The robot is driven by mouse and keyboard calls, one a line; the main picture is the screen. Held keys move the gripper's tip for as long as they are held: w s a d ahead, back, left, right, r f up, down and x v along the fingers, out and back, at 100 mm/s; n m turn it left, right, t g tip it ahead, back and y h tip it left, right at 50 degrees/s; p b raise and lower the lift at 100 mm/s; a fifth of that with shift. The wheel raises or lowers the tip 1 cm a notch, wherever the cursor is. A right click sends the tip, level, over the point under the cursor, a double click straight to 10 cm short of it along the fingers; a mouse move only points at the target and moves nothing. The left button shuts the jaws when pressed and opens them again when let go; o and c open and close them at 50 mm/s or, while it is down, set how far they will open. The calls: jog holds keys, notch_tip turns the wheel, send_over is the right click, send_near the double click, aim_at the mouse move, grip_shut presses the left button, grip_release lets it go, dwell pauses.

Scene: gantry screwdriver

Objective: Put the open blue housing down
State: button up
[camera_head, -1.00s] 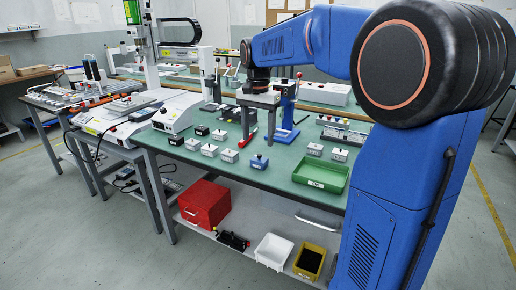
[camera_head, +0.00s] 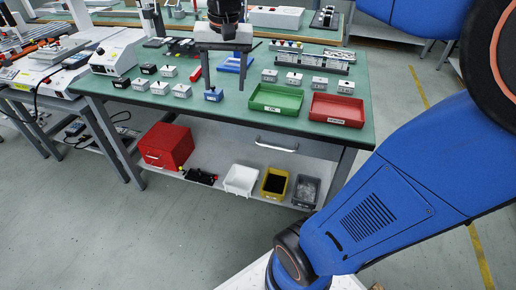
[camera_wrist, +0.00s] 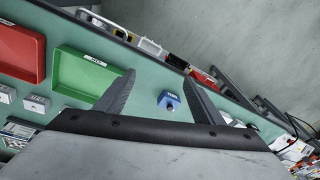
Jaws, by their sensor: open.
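The small blue housing (camera_head: 213,95) sits on the green bench top near its front edge, left of the green tray. It also shows in the wrist view (camera_wrist: 169,102), between the lines of my two fingers and apart from both. A dark round spot shows on its top; whether it is open I cannot tell. My gripper (camera_head: 222,86) is open and empty, pointing down over the bench close to the housing. In the wrist view its two dark fingers (camera_wrist: 159,78) are spread wide. The exact height above the housing is not clear.
A green tray (camera_head: 277,99) and a red tray (camera_head: 337,109) stand to the right. Several white-grey housings (camera_head: 160,88) stand left, and more (camera_head: 319,82) behind the trays. A blue stand (camera_head: 235,64) is behind my gripper. Bare bench lies around the blue housing.

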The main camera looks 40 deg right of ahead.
jog(key=s+f+n+t, duration=0.1)
jog(key=s+f+n, duration=0.2)
jog(key=s+f, duration=0.3)
jog(key=s+a+f+n+t, duration=0.1)
jog(key=s+f+n, duration=0.2)
jog(key=s+f, duration=0.3)
jog(key=s, duration=0.5)
jog(key=shift+s+t, duration=0.25)
jog(key=shift+t, duration=0.15)
jog(key=shift+o, duration=0.5)
jog(key=shift+a+r, duration=0.1)
notch_tip(320, 180, up, 19)
jog(key=m+g, duration=0.5)
jog(key=m, duration=0.5)
send_over(212, 86)
jog(key=f, duration=1.2)
jog(key=shift+s+a+f, duration=0.15)
jog(key=shift+s+a, duration=0.05)
jog(key=shift+a, duration=0.1)
jog(key=shift+w+d+f, duration=0.1)
jog(key=shift+d+f, duration=0.1)
jog(key=shift+f, duration=1.1)
jog(key=shift+w+d+f, duration=0.1)
jog(key=shift+d+f, duration=0.1)
jog(key=shift+f, duration=1.1)
